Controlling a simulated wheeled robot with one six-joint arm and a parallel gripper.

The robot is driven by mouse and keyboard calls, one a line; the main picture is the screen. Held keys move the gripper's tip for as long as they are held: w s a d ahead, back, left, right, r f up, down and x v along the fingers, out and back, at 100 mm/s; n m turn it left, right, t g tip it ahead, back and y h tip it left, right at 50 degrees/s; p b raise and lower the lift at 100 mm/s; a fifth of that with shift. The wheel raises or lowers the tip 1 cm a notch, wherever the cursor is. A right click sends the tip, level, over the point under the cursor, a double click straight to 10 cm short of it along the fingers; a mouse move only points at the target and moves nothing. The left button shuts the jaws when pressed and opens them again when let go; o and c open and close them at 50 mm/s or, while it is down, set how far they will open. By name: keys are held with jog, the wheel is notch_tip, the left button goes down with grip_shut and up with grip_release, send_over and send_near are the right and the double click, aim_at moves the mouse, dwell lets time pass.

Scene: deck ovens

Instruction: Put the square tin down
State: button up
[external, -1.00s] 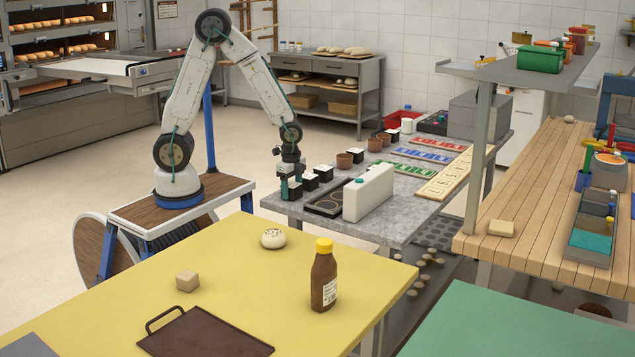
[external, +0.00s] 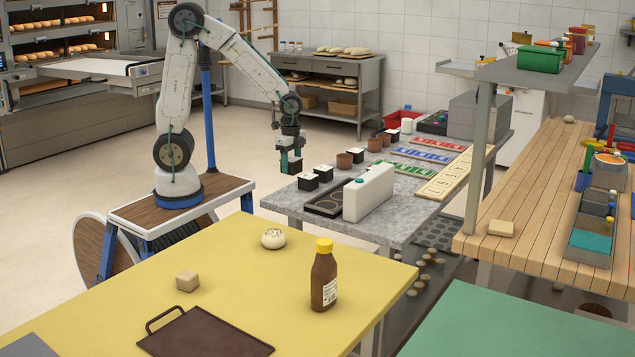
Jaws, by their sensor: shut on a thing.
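My gripper (external: 290,158) is shut on a small black square tin (external: 296,168). It holds the tin in the air above the left end of the grey stone worktop (external: 385,222). The gripper fingers partly hide the tin.
Coloured panels (external: 402,168) lie on the right. A yellow table (external: 130,290) is in front.

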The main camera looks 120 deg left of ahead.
jog(key=shift+r, duration=0.3)
jog(key=w+d+m, duration=0.5)
jog(key=w+d, duration=1)
jog(key=w, duration=0.3)
jog(key=w+d+m, duration=0.4)
jog(key=w+d, duration=1.1)
jog(key=w, duration=0.3)
notch_tip(320, 180, down, 10)
jog(key=shift+r, duration=0.1)
